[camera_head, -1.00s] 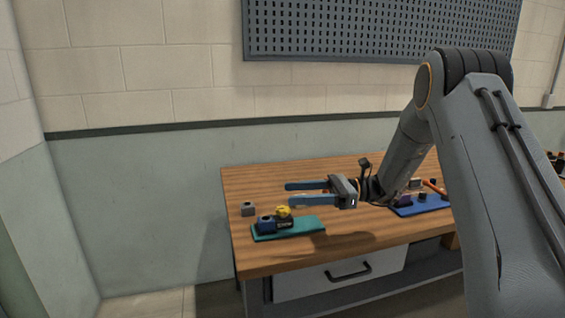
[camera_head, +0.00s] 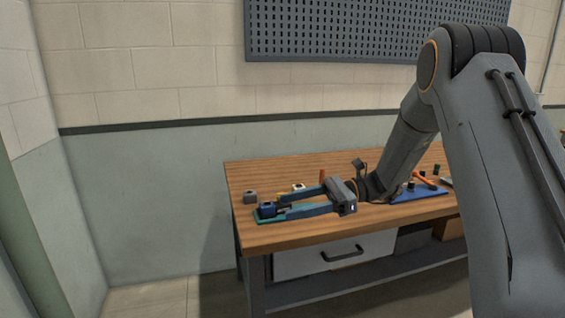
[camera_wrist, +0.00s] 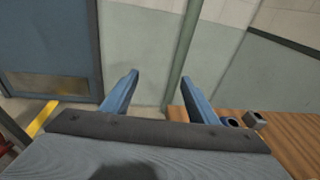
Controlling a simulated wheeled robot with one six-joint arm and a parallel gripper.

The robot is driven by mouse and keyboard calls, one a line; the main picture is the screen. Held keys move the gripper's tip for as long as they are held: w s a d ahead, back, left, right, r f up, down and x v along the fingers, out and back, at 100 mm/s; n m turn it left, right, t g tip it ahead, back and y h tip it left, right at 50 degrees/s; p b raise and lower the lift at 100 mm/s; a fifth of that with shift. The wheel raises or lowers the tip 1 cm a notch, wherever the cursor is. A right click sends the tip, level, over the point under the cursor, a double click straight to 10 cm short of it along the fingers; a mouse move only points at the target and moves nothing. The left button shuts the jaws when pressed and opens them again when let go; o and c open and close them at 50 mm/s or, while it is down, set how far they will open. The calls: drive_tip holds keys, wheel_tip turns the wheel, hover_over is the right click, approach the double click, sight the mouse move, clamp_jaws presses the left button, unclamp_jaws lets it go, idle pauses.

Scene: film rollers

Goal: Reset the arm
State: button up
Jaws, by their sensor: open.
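My gripper (camera_head: 272,206) is open, its two blue fingers pointing left above the front left of the wooden table. In the wrist view my gripper (camera_wrist: 160,77) shows wide apart with nothing between the fingertips but wall. In the head view the fingers overlap a teal mat (camera_head: 259,219) and a dark blue item (camera_head: 267,209) on it; I cannot tell whether they touch. The blue item's dark round top (camera_wrist: 231,122) appears beside the right finger in the wrist view. My arm reaches in from the right.
A small grey block (camera_head: 250,197) stands on the table (camera_head: 300,237) behind the mat. A blue mat (camera_head: 420,192) with small items lies to the right. A pegboard (camera_head: 350,30) hangs on the wall. A blue door (camera_wrist: 50,45) shows in the wrist view.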

drive_tip(key=s+d+f+n+t+h, duration=0.1)
drive_tip(key=s+d+f+n+h, duration=0.1)
drive_tip(key=s+d+n+h, duration=0.3)
drive_tip(key=s+d+f+n+h, duration=0.3)
drive_tip(key=s+d+n+h, duration=0.2)
drive_tip(key=s, duration=0.7)
drive_tip(key=s+d+f+n+t+h+p, duration=0.1)
drive_tip(key=s+d+f+n+h, duration=0.2)
drive_tip(key=s, duration=0.6)
drive_tip(key=d+n+h, duration=0.2)
drive_tip(key=d+h, duration=0.1)
drive_tip(key=shift+s+n+t, duration=0.3)
drive_tip(key=shift+n, duration=0.1)
